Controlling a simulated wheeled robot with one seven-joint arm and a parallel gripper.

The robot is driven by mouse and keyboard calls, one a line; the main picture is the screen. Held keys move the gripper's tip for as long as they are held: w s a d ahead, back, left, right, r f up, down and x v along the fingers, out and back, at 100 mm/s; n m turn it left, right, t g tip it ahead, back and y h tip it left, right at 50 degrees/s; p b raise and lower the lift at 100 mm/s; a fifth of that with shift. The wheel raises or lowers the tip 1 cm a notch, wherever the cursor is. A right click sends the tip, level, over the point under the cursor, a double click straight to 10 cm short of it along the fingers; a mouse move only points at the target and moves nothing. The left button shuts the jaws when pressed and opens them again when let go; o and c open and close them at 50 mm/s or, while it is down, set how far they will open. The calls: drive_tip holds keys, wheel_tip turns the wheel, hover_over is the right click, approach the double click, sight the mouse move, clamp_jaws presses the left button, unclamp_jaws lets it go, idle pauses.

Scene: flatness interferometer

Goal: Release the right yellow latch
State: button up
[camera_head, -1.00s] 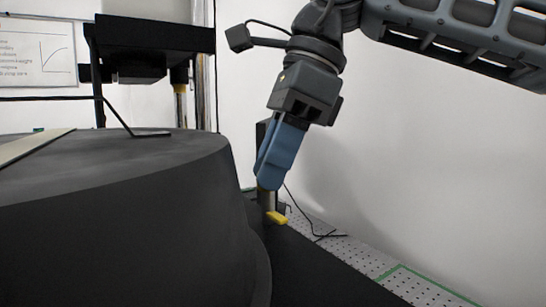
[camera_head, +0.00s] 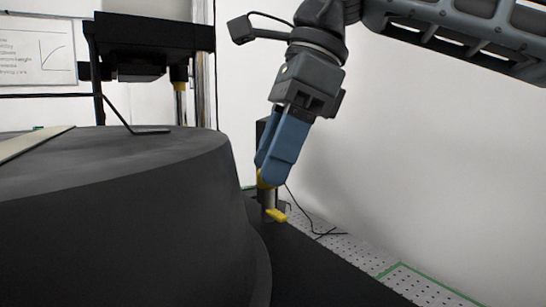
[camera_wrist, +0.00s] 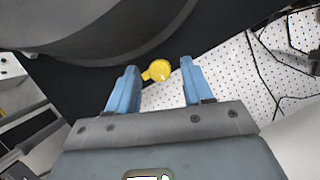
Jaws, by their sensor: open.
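The right yellow latch shows in the head view as a yellow tab (camera_head: 276,215) low on a dark post, with a second yellow part (camera_head: 264,181) higher up by my fingertips. In the wrist view, a round yellow cap with a small tab on its left (camera_wrist: 160,70) lies between the two blue fingers. My gripper (camera_head: 268,176) points down over the post, its fingers apart on either side of the yellow cap. I see no clear contact. The fingers hide part of the post in the head view.
A large dark round housing (camera_head: 120,220) fills the left. A black stand (camera_head: 150,40) rises behind it, with a small yellow part (camera_head: 180,87). A perforated white board (camera_head: 350,248) with a black cable lies to the right, near a white wall.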

drive_tip(key=v, duration=0.7)
drive_tip(key=shift+r, duration=0.1)
